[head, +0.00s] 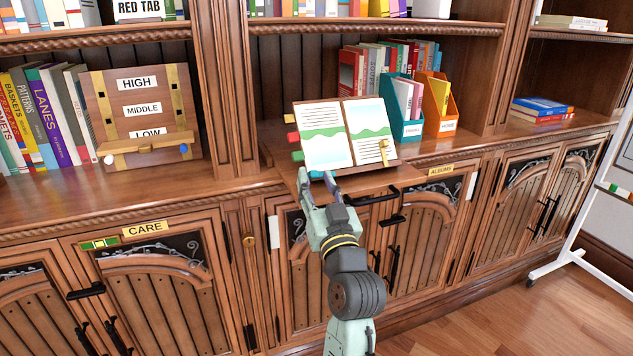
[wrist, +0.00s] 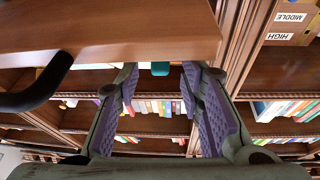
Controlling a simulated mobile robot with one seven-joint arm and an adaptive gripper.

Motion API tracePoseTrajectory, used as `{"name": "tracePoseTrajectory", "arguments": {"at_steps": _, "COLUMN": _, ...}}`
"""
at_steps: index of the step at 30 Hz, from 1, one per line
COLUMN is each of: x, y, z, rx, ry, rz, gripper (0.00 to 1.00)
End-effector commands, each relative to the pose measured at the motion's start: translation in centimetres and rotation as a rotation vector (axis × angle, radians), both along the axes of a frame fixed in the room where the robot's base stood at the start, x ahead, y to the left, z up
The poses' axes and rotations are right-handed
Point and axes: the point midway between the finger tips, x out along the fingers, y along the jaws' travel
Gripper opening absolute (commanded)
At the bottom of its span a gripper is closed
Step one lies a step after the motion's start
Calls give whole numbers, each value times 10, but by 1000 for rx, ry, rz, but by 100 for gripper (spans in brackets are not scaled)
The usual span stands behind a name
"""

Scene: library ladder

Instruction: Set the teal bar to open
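A small teal piece (wrist: 160,68), which looks like the teal bar, shows between my fingertips in the wrist view, at the edge of a wooden board. In the head view a small blue-teal bit (head: 317,174) shows at the lower edge of an open book on a stand, just behind my fingertips. Its full shape and any open marking are hidden. My gripper (head: 318,181) is raised in front of the pull-out board below the book. In the wrist view my gripper (wrist: 159,78) has its two purple-padded fingers apart with nothing held. I cannot tell whether they touch the teal piece.
The open book (head: 325,148) has coloured tabs on its left edge. A wooden board (head: 352,187) juts out below it, with a black handle (head: 372,198) near my wrist. Teal (head: 407,129) and orange (head: 433,124) file boxes stand to the right. A HIGH/MIDDLE/LOW panel (head: 112,110) is left.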

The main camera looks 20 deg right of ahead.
Motion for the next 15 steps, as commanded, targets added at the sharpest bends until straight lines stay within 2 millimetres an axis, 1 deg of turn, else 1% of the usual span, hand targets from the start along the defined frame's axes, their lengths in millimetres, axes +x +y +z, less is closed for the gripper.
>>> {"name": "tracePoseTrajectory", "arguments": {"at_steps": 5, "x": -29, "y": 1, "z": -10, "rx": 1, "ry": 1, "rz": -4, "gripper": 35}}
{"name": "tracePoseTrajectory", "arguments": {"at_steps": 12, "x": -77, "y": 4, "z": -26, "rx": 1, "ry": 2, "rz": -4, "gripper": 35}}
{"name": "tracePoseTrajectory", "arguments": {"at_steps": 15, "x": -92, "y": 5, "z": -30, "rx": 2, "ry": 1, "rz": -2, "gripper": 35}}
